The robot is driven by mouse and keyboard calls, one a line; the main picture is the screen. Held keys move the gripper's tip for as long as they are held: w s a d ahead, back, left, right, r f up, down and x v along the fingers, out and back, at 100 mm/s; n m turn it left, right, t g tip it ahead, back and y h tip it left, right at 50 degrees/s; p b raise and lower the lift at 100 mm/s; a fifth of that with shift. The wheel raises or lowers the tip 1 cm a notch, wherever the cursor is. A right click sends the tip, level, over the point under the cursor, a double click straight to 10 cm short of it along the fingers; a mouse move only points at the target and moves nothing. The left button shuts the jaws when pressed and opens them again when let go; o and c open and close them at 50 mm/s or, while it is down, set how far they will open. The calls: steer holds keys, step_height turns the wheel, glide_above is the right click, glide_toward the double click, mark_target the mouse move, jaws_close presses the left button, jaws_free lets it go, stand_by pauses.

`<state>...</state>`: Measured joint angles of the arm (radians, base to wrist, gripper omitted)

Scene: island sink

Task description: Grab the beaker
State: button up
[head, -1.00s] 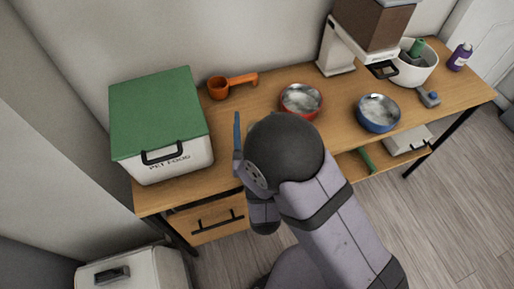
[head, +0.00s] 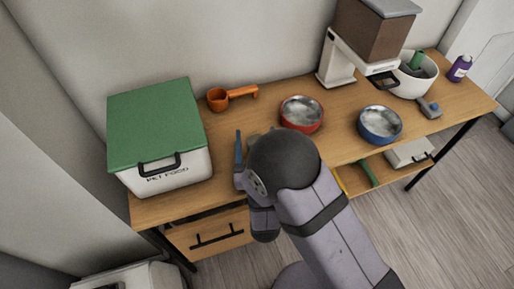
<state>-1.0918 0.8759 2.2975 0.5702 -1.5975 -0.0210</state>
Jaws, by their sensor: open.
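An orange cup with a long handle (head: 219,99) lies on the wooden table near the wall; it is the most beaker-like thing I see, but I cannot tell if it is the beaker. My gripper (head: 240,152) is over the table's front part, below the cup in the picture and apart from it. One blue finger shows; the arm's dark round joint hides much of the rest. The jaws are open, with nothing visibly held. A small grey-green patch (head: 252,141) shows beside the finger; I cannot tell what it is.
A white pet food box (head: 170,178) with a green lid stands left. A red bowl (head: 302,126) and blue bowl (head: 362,138) stand right. Farther right are a food dispenser (head: 370,35), a white pot (head: 428,80) and a purple bottle (head: 459,69).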

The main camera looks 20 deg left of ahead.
steer(key=shift+w+a, duration=0.1)
steer(key=shift+w, duration=0.05)
steer(key=shift+c, duration=0.6)
steer(key=c, duration=1)
steer(key=shift+r, duration=0.3)
steer(key=shift+c, duration=0.2)
step_height(320, 180, up, 9)
steer(key=p, duration=0.1)
steer(key=shift+r, duration=0.2)
